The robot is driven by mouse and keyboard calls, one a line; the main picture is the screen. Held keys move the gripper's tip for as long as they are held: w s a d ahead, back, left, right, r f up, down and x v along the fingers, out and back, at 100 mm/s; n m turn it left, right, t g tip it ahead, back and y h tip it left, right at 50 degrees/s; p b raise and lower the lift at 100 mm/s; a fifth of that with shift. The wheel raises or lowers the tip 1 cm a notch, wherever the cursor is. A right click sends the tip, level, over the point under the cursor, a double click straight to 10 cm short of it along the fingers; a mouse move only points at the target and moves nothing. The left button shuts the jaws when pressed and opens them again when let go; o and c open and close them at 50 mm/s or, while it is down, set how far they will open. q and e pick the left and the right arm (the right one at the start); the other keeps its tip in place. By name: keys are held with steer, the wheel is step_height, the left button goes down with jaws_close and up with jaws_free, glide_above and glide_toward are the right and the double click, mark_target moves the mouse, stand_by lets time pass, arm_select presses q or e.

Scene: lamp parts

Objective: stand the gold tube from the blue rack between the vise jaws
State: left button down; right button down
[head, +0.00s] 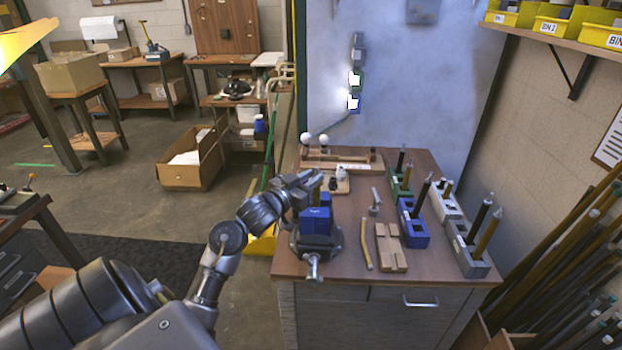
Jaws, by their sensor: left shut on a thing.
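The blue vise (316,222) stands at the front left of the workbench, its screw handle facing the front edge. My left gripper (314,180) is just above the vise and shut on the gold tube (317,197). The tube looks upright, with its lower end at the vise jaws; whether it touches them or rests on the bottom is hidden. The blue rack (412,232) is right of the middle of the bench and holds a dark tube (422,196). My right gripper is not in view.
Grey (468,257), white (446,205) and green (399,182) racks with tubes line the bench's right side. A wooden cross-grooved block (390,247) and a tan bent strip (365,244) lie right of the vise. A small grey stand (375,202) is behind them.

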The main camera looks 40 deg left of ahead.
arm_select(q)
steer(key=shift+f, duration=0.4)
steer(key=c, duration=1.1)
jaws_free()
steer(key=shift+c, duration=0.2)
steer(key=shift+s, duration=0.1)
steer(key=shift+s+b, duration=0.3)
steer(key=s+b, duration=0.1)
steer(key=s, duration=0.9)
steer(key=shift+d+b, duration=0.15)
steer(key=shift+b, duration=0.2)
